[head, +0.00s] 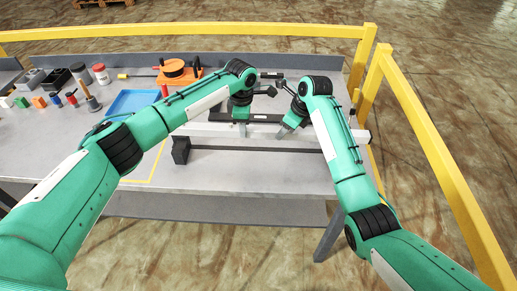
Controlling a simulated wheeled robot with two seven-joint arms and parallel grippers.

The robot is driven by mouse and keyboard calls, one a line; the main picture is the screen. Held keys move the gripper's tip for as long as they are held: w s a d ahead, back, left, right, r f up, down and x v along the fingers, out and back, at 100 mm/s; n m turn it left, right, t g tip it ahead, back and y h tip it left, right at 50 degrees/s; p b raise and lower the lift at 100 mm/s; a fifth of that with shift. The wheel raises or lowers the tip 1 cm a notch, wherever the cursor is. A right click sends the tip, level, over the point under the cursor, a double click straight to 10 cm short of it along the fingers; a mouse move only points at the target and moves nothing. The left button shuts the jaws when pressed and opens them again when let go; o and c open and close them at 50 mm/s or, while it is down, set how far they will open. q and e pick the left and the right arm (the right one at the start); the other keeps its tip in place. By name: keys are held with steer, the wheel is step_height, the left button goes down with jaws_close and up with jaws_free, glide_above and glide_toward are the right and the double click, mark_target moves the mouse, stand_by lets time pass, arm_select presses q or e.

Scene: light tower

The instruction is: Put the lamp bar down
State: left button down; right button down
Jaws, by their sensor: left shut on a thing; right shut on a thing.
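The lamp bar appears to be the long pale bar (212,129) running left to right across the right part of the table, its far end at the table's right edge. My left gripper (242,122) points down and is shut on it near the middle. My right gripper (283,132) is tilted and shut on it a little further right. The fingertips are small and partly hidden, so the exact contact is unclear. I cannot tell whether the bar touches the table.
A dark pole (255,150) with a square black foot (181,150) lies in front. Yellow rails (430,145) border the back and right. The front table strip is clear.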

arm_select(q)
steer(key=shift+s+d+f+b, duration=0.1)
steer(key=shift+f+b, duration=0.1)
steer(key=shift+b, duration=0.1)
arm_select(e)
steer(key=shift+w+d+f, duration=0.15)
steer(key=shift+w, duration=0.05)
